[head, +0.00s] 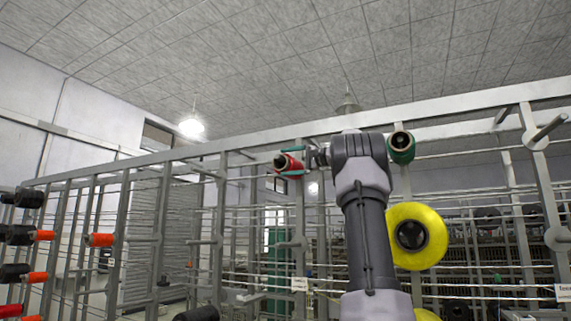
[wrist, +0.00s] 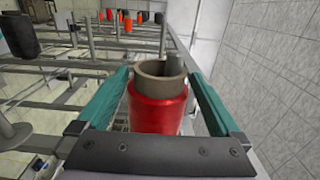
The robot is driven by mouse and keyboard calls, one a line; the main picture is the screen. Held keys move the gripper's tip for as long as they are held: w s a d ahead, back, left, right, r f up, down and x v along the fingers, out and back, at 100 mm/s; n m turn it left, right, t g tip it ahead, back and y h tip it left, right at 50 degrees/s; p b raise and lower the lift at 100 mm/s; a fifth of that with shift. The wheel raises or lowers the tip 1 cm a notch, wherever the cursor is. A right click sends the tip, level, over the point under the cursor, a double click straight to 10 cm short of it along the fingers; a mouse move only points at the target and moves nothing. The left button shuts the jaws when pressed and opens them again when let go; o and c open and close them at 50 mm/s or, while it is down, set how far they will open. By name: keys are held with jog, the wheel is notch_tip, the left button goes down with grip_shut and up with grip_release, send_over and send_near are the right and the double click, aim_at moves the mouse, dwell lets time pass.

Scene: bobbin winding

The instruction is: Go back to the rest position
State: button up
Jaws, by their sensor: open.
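My gripper (head: 291,161) is raised near the top rail of the creel frame, left of my forearm in the head view. Its two teal fingers are open on either side of a red bobbin (head: 284,164). In the wrist view my gripper (wrist: 158,76) has the red bobbin (wrist: 157,108) between its fingers, with a gap showing on the right. The bobbin has a grey-brown hollow tube end.
The grey creel frame (head: 218,215) spans the view. A green bobbin (head: 401,147) and a big yellow bobbin (head: 417,236) sit close right of my arm. Orange bobbins (head: 100,240) and black ones (head: 30,198) are at the left. A bare peg (head: 549,128) is at the right.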

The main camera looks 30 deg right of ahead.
jog(key=v, duration=0.7)
jog(key=s+a+f+g+h, duration=0.2)
jog(key=s+a+f, duration=0.2)
jog(key=a+f, duration=0.4)
jog(key=s+a+f+g+h, duration=0.2)
jog(key=s+a+f, duration=0.3)
jog(key=a, duration=0.6)
jog(key=s+a+f+n+g+h, duration=0.1)
jog(key=s+a+f+n+h, duration=0.1)
jog(key=s+f, duration=0.8)
jog(key=s+a+f+n+g+h, duration=0.2)
jog(key=s+a+f+n+h, duration=0.1)
jog(key=s+f, duration=0.8)
notch_tip(320, 180, down, 5)
jog(key=shift+a+f+n, duration=0.1)
jog(key=shift+a+n, duration=0.6)
jog(key=shift+a, duration=0.25)
